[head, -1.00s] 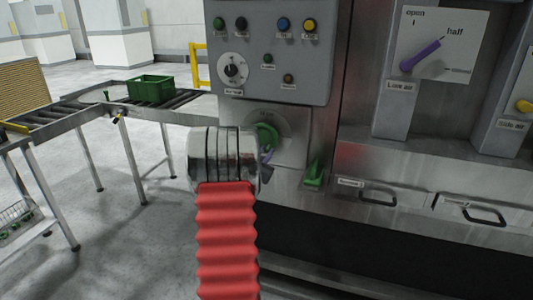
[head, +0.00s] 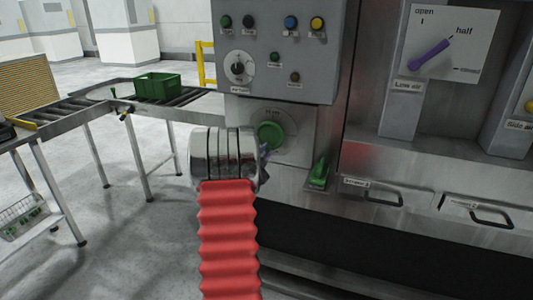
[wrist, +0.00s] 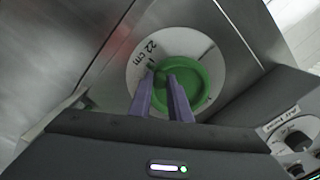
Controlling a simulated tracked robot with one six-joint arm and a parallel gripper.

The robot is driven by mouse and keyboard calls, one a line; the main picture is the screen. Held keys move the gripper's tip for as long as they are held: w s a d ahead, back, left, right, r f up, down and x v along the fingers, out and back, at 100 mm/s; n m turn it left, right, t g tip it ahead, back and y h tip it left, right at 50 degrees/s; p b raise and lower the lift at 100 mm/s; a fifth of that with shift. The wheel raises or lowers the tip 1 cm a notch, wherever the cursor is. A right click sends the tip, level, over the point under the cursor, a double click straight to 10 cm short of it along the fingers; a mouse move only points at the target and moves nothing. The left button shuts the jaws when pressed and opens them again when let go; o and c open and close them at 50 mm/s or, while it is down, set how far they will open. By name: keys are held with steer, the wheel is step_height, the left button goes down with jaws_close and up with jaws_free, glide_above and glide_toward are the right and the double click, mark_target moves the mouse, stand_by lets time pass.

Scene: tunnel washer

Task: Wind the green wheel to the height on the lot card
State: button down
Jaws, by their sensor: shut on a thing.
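The green wheel (head: 271,135) is on a pale round plate on the grey machine front, below the control panel. It also shows in the wrist view (wrist: 204,72), where the plate reads "22 cm" near a mark. My gripper (wrist: 161,74) has two purple fingers shut on the near-left part of the green wheel; the exact contact is hard to see. In the head view my wrist hides most of the gripper (head: 265,152), and only a bit of purple shows. I can make out no lot card in these views.
A control panel (head: 285,75) with buttons and a dial is above the wheel. A green lever (head: 319,174) is at its lower right. A purple pointer (head: 430,54) and drawer handles (head: 383,197) are further right. A roller conveyor with a green crate (head: 158,87) stands left.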

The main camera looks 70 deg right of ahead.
steer(key=shift+w, duration=0.15)
steer(key=c, duration=1.6)
jaws_free()
steer(key=shift+c, duration=0.2)
steer(key=w+a, duration=0.1)
steer(key=a, duration=1.2)
steer(key=shift+a, duration=0.4)
steer(key=shift+w, duration=0.1)
